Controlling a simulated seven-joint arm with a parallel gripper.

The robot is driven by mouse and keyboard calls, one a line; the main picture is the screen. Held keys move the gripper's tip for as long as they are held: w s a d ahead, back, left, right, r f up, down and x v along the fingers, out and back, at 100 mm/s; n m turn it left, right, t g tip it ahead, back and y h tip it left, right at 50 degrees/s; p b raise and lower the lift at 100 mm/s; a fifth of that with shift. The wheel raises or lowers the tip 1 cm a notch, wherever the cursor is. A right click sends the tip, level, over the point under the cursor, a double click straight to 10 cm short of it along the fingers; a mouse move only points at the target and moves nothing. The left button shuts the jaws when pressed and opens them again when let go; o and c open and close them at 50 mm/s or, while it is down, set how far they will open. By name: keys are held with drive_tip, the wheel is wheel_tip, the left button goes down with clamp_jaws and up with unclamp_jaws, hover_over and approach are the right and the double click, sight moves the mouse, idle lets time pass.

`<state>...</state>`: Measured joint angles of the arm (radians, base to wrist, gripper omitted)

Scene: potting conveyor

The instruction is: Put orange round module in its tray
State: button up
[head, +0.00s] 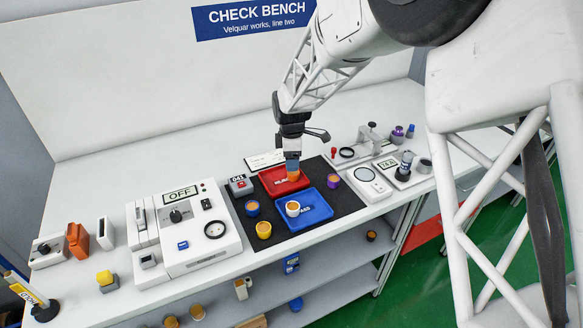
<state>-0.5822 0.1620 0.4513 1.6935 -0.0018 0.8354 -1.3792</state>
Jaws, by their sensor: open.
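An orange round module (293,175) is at the red tray (274,187), directly below my gripper (292,165). My gripper points down with its blue fingertips at the module's top. The fingers are open, but at this size I cannot tell whether they still touch the module or whether its base rests on the tray floor. A blue tray (318,212) lies in front of the red one and holds a white round module (293,209). Both trays sit on a dark mat.
On the mat (283,240) also stand a blue module (253,208), a yellow module (264,229) and a purple module (333,181). A white device reading OFF (191,228) stands left. A round-plated instrument (367,181) and small fixtures stand right. The bench behind is mostly clear.

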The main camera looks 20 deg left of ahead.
sight(292, 173)
wheel_tip(292, 173, up, 6)
idle(0.4)
drive_tip(key=shift+d+r, duration=0.1)
idle(0.7)
drive_tip(key=s+d+r+m, duration=0.3)
drive_tip(key=s+d+r, duration=0.1)
drive_tip(key=d, duration=0.4)
drive_tip(key=s+d+r+m+t, duration=0.1)
drive_tip(key=s+d+r+m, duration=0.35)
drive_tip(key=d, duration=0.45)
drive_tip(key=s+d+r+m, duration=0.3)
drive_tip(key=d+r, duration=0.2)
drive_tip(key=d, duration=0.3)
drive_tip(key=s+d+m, duration=0.6)
drive_tip(key=s+d, duration=0.3)
drive_tip(key=s, duration=0.3)
drive_tip(key=s+d+m+t, duration=0.1)
drive_tip(key=s+d+m, duration=0.5)
drive_tip(key=s+d, duration=0.3)
drive_tip(key=s, duration=0.3)
drive_tip(key=shift+s+d+f+t, duration=0.15)
drive_tip(key=shift+s+f+t, duration=0.05)
drive_tip(key=shift+s+t, duration=0.1)
